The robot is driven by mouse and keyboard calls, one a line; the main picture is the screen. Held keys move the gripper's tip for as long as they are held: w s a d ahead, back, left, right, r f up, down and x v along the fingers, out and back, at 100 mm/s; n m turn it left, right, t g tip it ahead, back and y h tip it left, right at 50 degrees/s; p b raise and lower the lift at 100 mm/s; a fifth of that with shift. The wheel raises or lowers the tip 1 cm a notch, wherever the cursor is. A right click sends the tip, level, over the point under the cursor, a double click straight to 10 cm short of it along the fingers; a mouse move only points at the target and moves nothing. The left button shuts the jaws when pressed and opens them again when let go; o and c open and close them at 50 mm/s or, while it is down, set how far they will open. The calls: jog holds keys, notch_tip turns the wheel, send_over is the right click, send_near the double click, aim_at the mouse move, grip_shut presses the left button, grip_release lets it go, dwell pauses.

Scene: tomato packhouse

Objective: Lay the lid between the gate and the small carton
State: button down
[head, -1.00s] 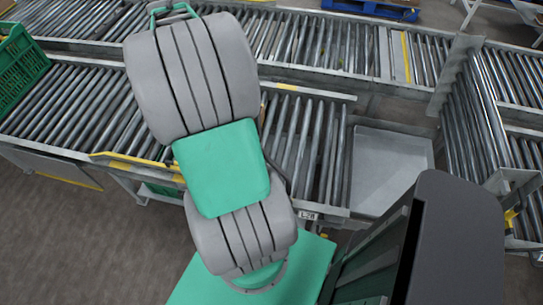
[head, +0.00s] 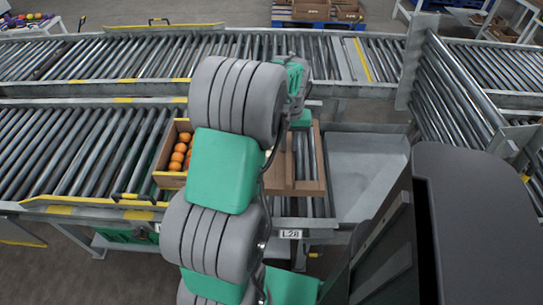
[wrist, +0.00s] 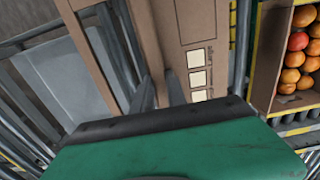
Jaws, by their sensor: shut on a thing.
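The lid (head: 281,168) is a flat brown cardboard piece over the near conveyor, right of my arm in the head view. In the wrist view the lid (wrist: 200,35) has pale printed squares and reaches out beyond my green gripper (wrist: 160,120). The small carton (head: 172,178), an open brown box of orange-red tomatoes, sits on the rollers left of the lid, partly behind my arm. It also shows in the wrist view (wrist: 266,60). The gate (head: 455,90), a raised roller section, stands at the right.
A grey metal tray (head: 370,170) lies between the near rollers and the gate. A second roller line (head: 130,55) runs behind. A yellow-marked rail (head: 90,203) edges the near conveyor. Rollers left of the carton are clear.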

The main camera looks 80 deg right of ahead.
jog(key=shift+w+d+f+b, duration=0.3)
jog(key=shift+w+d+f, duration=0.75)
jog(key=shift+f, duration=0.8)
jog(key=shift+w+d+f+b, duration=0.25)
jog(key=shift+w+d+f, duration=0.55)
jog(key=shift+w+f, duration=0.8)
jog(key=shift+w+d+f+b, duration=0.3)
jog(key=shift+w+d+f, duration=0.6)
jog(key=shift+f, duration=1.2)
jog(key=c, duration=1.3)
grip_release()
jog(key=shift+c, duration=0.2)
jog(key=shift+r, duration=0.1)
